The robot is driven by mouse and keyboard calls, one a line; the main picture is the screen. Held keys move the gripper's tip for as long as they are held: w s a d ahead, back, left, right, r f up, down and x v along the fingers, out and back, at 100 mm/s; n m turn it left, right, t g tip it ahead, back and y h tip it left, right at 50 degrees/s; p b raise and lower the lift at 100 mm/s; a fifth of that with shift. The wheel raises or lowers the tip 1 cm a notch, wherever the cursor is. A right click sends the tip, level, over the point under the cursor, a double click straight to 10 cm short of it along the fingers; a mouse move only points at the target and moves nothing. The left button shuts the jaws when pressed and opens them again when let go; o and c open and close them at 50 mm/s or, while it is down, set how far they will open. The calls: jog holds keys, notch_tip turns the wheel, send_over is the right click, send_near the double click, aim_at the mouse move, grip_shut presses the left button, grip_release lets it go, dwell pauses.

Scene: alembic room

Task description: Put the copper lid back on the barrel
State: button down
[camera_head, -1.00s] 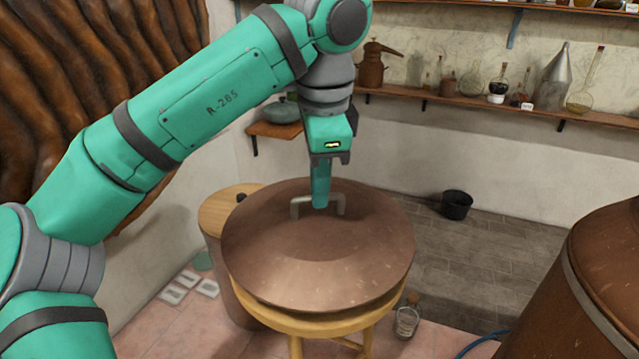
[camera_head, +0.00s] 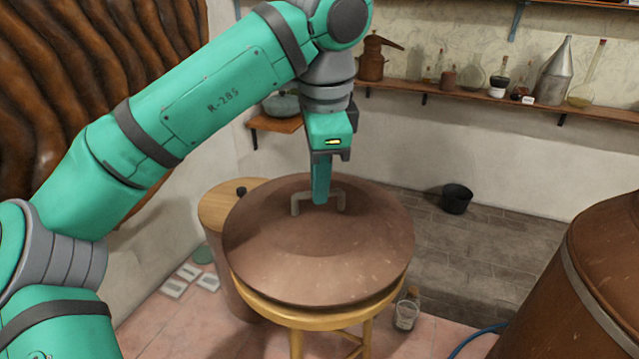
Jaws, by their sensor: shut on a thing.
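The copper lid (camera_head: 320,262) is a wide, shallow brown dome with a grey bracket handle (camera_head: 297,204) on top. It is over a round wooden stool (camera_head: 318,318); whether it touches the seat is hard to tell. My gripper (camera_head: 320,196) points down from above and is shut on the handle, near its middle. Part of the handle is hidden behind the fingers.
A lidded wooden-topped container (camera_head: 222,208) stands close behind the stool at left. A glass jar (camera_head: 406,314) is on the floor right of the stool, and a black bucket (camera_head: 456,199) is farther back. A shelf (camera_head: 480,104) of glassware runs along the wall.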

dwell(0.4)
jog(key=shift+x, duration=0.8)
jog(key=shift+s+d+f, duration=0.1)
jog(key=shift+s, duration=0.1)
jog(key=c, duration=1.7)
grip_release()
jog(key=shift+c, duration=0.2)
